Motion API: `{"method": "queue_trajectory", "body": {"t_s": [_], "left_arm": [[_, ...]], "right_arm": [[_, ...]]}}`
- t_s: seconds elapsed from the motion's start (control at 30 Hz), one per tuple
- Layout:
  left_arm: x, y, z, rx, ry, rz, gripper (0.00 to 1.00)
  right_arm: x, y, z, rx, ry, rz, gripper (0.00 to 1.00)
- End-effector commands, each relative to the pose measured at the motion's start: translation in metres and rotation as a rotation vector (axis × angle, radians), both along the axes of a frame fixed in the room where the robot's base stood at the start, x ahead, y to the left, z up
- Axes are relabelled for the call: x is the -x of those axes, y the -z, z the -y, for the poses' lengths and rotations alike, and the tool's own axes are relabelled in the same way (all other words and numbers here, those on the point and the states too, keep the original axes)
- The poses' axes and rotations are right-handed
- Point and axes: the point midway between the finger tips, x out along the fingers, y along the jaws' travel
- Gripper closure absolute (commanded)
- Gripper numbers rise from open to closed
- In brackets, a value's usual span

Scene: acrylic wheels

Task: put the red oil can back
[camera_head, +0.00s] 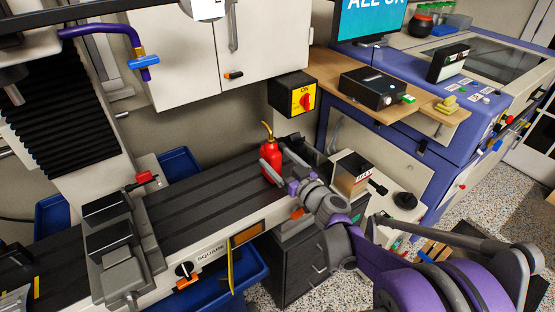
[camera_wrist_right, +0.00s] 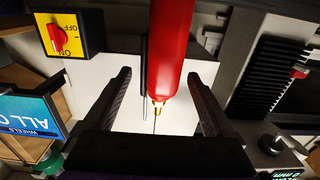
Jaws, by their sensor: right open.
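The red oil can (camera_head: 271,163) stands upright near the right end of the dark slotted machine table (camera_head: 215,186), its thin brass spout pointing up. My right gripper (camera_head: 283,168) reaches in from the lower right with its fingers open at the can. In the right wrist view the red can (camera_wrist_right: 171,45) lies between the spread fingers of my right gripper (camera_wrist_right: 159,78), with a gap at each side. Its brass tip and thin spout point toward the palm. The can's base is partly hidden by a finger in the head view. My left gripper is not in view.
A yellow switch box (camera_head: 301,98) hangs on the wall just behind the can. A grey vise (camera_head: 123,255) sits at the left on the table. A wooden shelf (camera_head: 425,107) holds a black box (camera_head: 371,88). The table's middle is clear.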

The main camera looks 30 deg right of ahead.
Motion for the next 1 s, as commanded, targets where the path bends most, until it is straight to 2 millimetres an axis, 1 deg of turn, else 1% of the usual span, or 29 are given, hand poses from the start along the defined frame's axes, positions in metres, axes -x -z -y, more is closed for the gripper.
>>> {"method": "queue_trajectory", "body": {"t_s": [0.3,0.43,0.6,0.77,0.87,0.97,1.0], "left_arm": [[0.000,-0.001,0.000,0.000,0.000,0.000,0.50],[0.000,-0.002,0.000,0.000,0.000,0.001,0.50],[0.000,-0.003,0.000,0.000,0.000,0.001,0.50],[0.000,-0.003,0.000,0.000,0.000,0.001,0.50],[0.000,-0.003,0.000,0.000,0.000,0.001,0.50],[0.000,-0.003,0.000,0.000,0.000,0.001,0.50],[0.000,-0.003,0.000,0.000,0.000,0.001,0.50]], "right_arm": [[0.067,0.001,0.006,0.002,0.005,-0.001,0.10],[0.090,0.001,0.008,0.000,0.004,0.000,0.10],[0.109,0.002,0.009,0.001,0.003,-0.001,0.10],[0.113,0.002,0.009,-0.001,0.000,-0.001,0.10],[0.113,0.005,-0.002,-0.008,-0.025,-0.026,0.10],[0.115,0.017,-0.034,-0.034,-0.101,-0.112,0.10],[0.117,0.025,-0.053,-0.048,-0.142,-0.169,0.10]]}}
